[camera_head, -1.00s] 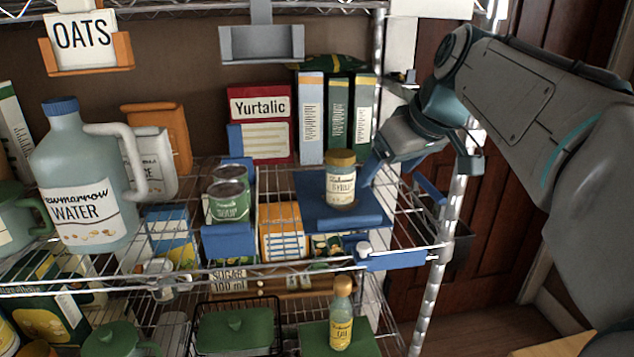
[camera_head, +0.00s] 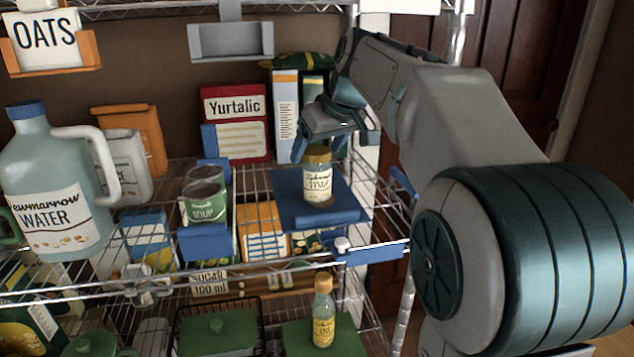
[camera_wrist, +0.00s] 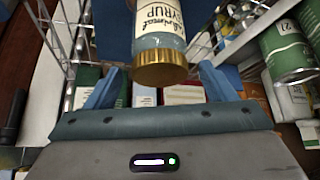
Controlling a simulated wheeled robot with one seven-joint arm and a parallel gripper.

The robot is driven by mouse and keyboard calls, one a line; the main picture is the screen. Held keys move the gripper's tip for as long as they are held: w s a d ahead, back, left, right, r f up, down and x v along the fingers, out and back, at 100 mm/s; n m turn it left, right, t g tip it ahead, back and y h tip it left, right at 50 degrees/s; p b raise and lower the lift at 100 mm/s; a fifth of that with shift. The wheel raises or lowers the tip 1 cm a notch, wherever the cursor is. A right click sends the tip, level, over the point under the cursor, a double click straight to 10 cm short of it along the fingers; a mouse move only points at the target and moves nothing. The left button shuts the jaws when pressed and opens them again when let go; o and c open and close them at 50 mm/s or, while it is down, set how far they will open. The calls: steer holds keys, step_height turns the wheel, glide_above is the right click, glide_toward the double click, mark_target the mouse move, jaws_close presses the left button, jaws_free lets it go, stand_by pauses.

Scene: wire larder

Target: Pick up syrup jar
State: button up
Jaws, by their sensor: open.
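The syrup jar (camera_head: 318,181) is a small glass jar with a gold lid and a cream label. It stands upright on a blue stand (camera_head: 345,217) on the wire shelf in the head view. My gripper (camera_head: 325,145) is right above and behind the jar's lid. In the wrist view, the jar (camera_wrist: 160,30) shows lid towards the gripper, between the two blue fingers of my open gripper (camera_wrist: 160,85). I cannot tell whether the fingers touch it.
Green soup cans (camera_head: 204,195) stand left of the jar, and a water jug (camera_head: 58,190) is further left. An oil bottle (camera_head: 323,315) is on the shelf below.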

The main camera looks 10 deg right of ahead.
steer(key=x, duration=0.3)
steer(key=shift+w+a+f, duration=0.1)
steer(key=shift+f, duration=0.25)
steer(key=shift+r, duration=0.1)
steer(key=c, duration=1.1)
steer(key=shift+c, duration=0.2)
